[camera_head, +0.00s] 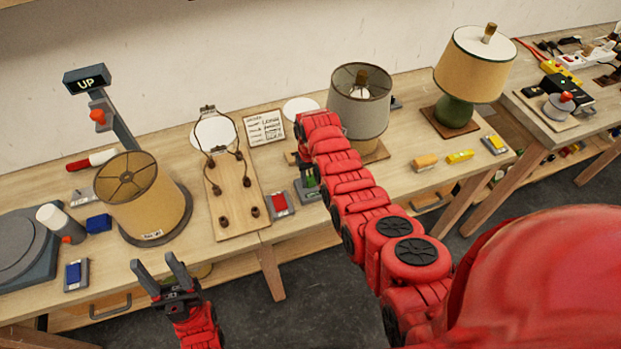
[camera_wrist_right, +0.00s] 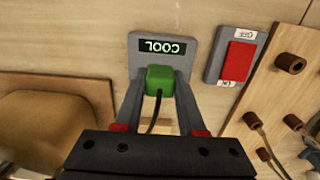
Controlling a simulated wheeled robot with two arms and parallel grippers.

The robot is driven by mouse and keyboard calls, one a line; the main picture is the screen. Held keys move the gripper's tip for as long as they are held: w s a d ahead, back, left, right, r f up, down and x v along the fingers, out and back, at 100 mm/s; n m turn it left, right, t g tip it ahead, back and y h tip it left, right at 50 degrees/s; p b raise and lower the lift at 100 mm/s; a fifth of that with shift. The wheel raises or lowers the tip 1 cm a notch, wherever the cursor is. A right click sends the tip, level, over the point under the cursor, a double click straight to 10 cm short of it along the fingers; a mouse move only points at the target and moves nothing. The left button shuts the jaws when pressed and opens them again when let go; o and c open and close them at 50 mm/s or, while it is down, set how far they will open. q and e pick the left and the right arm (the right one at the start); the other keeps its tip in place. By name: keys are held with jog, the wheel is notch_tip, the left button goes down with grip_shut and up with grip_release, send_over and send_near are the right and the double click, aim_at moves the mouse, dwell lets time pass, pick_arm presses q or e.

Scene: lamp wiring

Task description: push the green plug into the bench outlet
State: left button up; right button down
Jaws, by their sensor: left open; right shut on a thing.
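The green plug (camera_wrist_right: 159,80) is between the fingers of my right gripper (camera_wrist_right: 158,88) in the right wrist view, with a dark cord running back from it. The plug is in front of the grey bench outlet (camera_wrist_right: 140,43), below its "COOL" display. I cannot tell how deep the plug sits in the outlet. In the head view, the green plug (camera_head: 310,181) shows small beside my right arm, which partly hides the outlet. My left gripper (camera_head: 163,274) is open and empty, in front of the bench's front edge.
A red rocker switch (camera_wrist_right: 237,61) is right of the outlet in the right wrist view. A wooden wiring board (camera_head: 233,197) stands left of it in the head view. A grey-shaded lamp (camera_head: 359,105) is behind my right arm. A yellow-shaded lamp (camera_head: 143,196) is at left.

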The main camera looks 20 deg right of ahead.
aim_at(310, 177)
jog(key=shift+f, duration=0.35)
jog(key=shift+c, duration=2.1)
grip_release()
jog(key=shift+r, duration=0.1)
jog(key=shift+w+r+b, duration=0.15)
jog(key=shift+r+b, duration=0.3)
jog(key=shift+r, duration=0.05)
notch_tip(310, 177, up, 8)
jog(key=shift+f+b, duration=0.25)
jog(key=shift+b, duration=0.7)
notch_tip(310, 177, up, 9)
jog(key=p, duration=0.8)
